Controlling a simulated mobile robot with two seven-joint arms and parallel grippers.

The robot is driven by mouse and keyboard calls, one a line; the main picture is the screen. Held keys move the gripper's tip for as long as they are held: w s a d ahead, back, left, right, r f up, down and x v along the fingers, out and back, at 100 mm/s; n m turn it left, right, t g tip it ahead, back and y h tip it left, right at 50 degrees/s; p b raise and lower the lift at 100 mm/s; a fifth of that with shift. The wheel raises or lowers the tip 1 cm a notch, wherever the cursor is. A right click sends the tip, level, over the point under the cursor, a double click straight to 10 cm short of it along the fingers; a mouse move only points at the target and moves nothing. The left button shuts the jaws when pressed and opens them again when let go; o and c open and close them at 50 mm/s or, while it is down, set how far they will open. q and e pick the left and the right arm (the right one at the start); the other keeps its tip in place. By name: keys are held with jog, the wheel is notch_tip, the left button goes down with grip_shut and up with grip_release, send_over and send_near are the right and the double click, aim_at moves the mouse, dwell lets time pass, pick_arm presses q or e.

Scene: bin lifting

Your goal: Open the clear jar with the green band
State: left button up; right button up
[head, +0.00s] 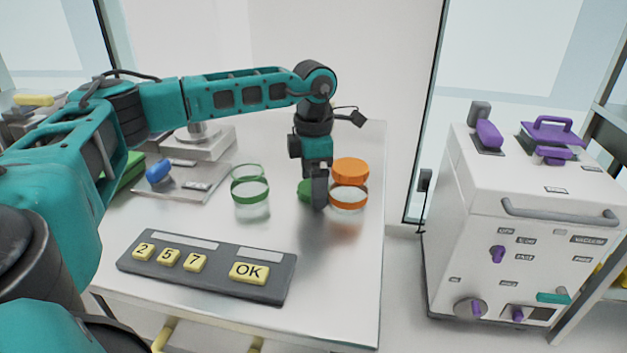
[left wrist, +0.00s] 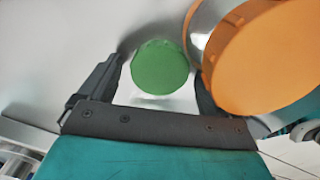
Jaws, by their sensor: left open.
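The clear jar with the green band (head: 251,190) stands on the bench in the head view, left of my left gripper. It has a green rim at the top and no lid on it. A round green lid (head: 305,189) is low at the bench, partly hidden behind my left gripper (head: 319,200). In the left wrist view the green lid (left wrist: 160,67) shows between the spread fingers of my left gripper (left wrist: 157,75). The fingers are open, with a gap on the left side of the lid. My right gripper is not in view.
A jar with an orange lid (head: 350,171) and orange band stands close to the right of my left gripper; its lid (left wrist: 265,60) fills the right of the wrist view. A keypad (head: 208,265) lies in front. A metal plate (head: 190,187) with a blue item lies left.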

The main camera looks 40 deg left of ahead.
pick_arm(q)
notch_tip(320, 180, up, 12)
jog(key=p, duration=0.1)
jog(key=shift+p, duration=0.4)
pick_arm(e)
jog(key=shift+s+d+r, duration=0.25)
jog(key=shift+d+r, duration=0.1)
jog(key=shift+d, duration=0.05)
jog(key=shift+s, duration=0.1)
